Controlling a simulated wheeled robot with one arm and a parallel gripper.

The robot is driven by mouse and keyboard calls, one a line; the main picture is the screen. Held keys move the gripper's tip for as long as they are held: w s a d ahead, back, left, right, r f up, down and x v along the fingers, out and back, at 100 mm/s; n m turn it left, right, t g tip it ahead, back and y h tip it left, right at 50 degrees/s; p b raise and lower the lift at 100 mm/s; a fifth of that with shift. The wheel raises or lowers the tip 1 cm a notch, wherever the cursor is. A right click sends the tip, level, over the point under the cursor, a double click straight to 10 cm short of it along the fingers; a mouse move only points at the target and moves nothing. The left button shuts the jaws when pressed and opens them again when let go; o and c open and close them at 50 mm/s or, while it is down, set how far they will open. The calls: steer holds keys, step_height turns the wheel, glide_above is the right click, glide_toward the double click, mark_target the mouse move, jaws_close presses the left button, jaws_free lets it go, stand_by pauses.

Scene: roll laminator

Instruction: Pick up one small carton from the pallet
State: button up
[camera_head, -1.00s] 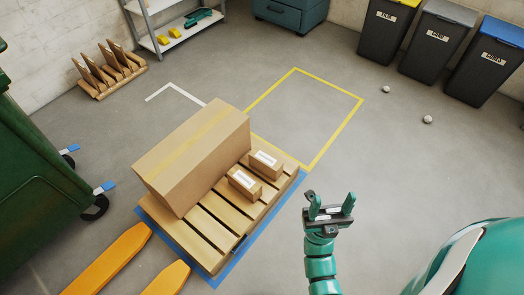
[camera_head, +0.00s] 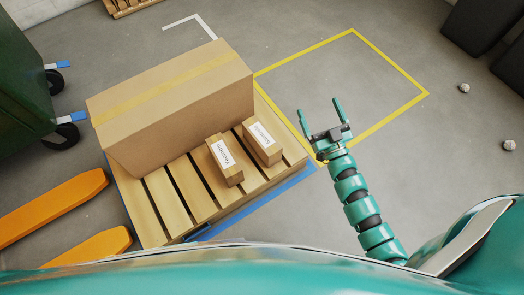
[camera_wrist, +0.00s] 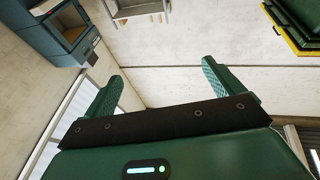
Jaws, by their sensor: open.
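Two small cartons with white labels stand side by side on the wooden pallet (camera_head: 151,223), at its right part. The left small carton (camera_head: 233,176) is a little nearer to me than the right small carton (camera_head: 271,155). My gripper (camera_head: 320,110) is open and empty, held to the right of the pallet and the cartons, apart from them. In the wrist view the gripper's two fingers (camera_wrist: 160,85) are spread with nothing between them. That view faces walls and furniture, and no carton shows there.
A large carton (camera_head: 180,125) fills the pallet's back left. Orange forks (camera_head: 50,208) lie at the left, near a green wheeled bin (camera_head: 20,95). An empty yellow floor outline (camera_head: 390,124) is behind my gripper. Crumpled balls (camera_head: 509,145) lie on the floor at right.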

steer(key=a+f+n+g+b, duration=0.1)
steer(key=a+f+g+b, duration=0.2)
steer(key=f, duration=0.6)
steer(key=a+f+n+g+b, duration=0.1)
steer(key=a+f+g+b, duration=0.1)
steer(key=f+b, duration=0.45)
steer(key=g+b, duration=0.2)
steer(key=g, duration=0.2)
glide_toward(263, 136)
steer(key=shift+n, duration=0.3)
steer(key=b+x, duration=0.1)
steer(key=b, duration=0.1)
steer(key=b+x, duration=0.1)
steer(key=b, duration=0.1)
steer(key=b+x, duration=0.2)
steer(key=shift+s+a+f+b, duration=0.1)
steer(key=shift+s+f+b, duration=0.2)
steer(key=shift+s+f, duration=0.05)
steer(key=b+x, duration=0.4)
steer(key=x, duration=0.1)
steer(key=shift+w+r, duration=0.2)
steer(key=shift+r, duration=0.05)
steer(key=shift+w, duration=0.3)
steer(key=c, duration=1.9)
